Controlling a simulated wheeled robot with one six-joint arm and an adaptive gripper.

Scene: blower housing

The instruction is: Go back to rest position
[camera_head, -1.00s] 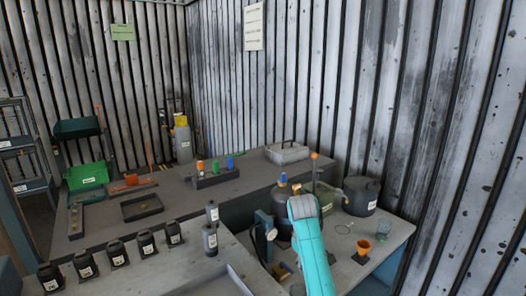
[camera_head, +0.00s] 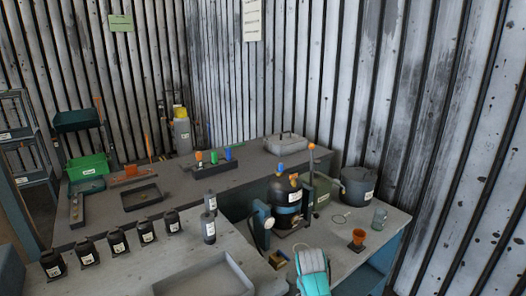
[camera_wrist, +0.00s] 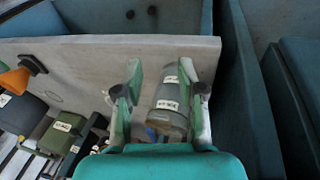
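My gripper (camera_wrist: 162,75) shows in the wrist view with its two green-grey fingers spread apart. A grey labelled cylinder (camera_wrist: 170,104) appears between and behind the fingers. I see no clear grip on it, and the right finger hides part of its edge. In the head view my teal and white arm (camera_head: 312,272) is at the bottom, right of centre. The fingers cannot be made out there.
Several black labelled bottles (camera_head: 118,241) line the left bench. Two grey canisters (camera_head: 209,228) and an empty tray (camera_head: 205,279) are near its middle.

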